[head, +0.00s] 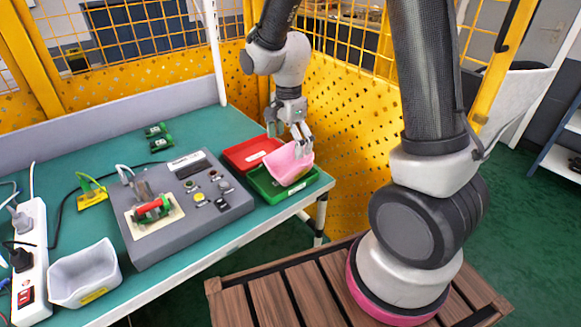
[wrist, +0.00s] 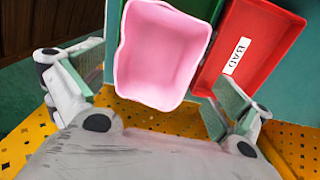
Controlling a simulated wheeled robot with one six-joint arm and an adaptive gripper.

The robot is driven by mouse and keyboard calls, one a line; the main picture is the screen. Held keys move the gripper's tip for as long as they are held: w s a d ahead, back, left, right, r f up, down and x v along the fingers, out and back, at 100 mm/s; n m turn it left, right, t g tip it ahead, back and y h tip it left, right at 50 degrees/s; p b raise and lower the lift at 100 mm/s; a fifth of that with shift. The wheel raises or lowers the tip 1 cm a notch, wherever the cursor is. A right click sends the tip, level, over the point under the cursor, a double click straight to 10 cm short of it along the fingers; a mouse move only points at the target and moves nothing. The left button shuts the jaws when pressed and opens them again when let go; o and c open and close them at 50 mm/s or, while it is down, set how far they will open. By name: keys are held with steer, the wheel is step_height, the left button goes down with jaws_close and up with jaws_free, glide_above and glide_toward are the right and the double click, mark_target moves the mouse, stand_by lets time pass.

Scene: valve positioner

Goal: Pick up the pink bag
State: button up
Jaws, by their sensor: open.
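The pink bag (head: 288,163) looks like a soft, open-topped pink container. In the head view it sits tilted in the green tray (head: 262,190) at the right end of the table. In the wrist view the bag (wrist: 158,62) shows its hollow inside, at the top middle. My gripper (head: 290,134) is open just above and beside the bag. In the wrist view the fingers of my gripper (wrist: 155,88) are wide apart, one on the left and one on the right of the bag's near end. I cannot tell whether either finger touches it.
A red tray (head: 240,153) lies beside the green tray; its label reads BAD in the wrist view. A grey control box (head: 150,240) fills the table's middle. A white bin (head: 84,277) and a power strip (head: 30,265) stand at left. Yellow perforated fencing (head: 345,110) rises behind.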

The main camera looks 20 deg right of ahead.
steer(key=f, duration=0.5)
steer(key=shift+s+d+f, duration=0.1)
steer(key=shift+s+f, duration=0.1)
steer(key=shift+f, duration=0.1)
steer(key=c, duration=0.6)
step_height(320, 180, up, 9)
steer(key=y, duration=0.3)
glide_above(281, 178)
steer(key=d, duration=0.1)
steer(key=shift+g, duration=0.4)
steer(key=shift+w+f, duration=0.1)
steer(key=shift+f, duration=4.45)
steer(key=shift+f, duration=0.5)
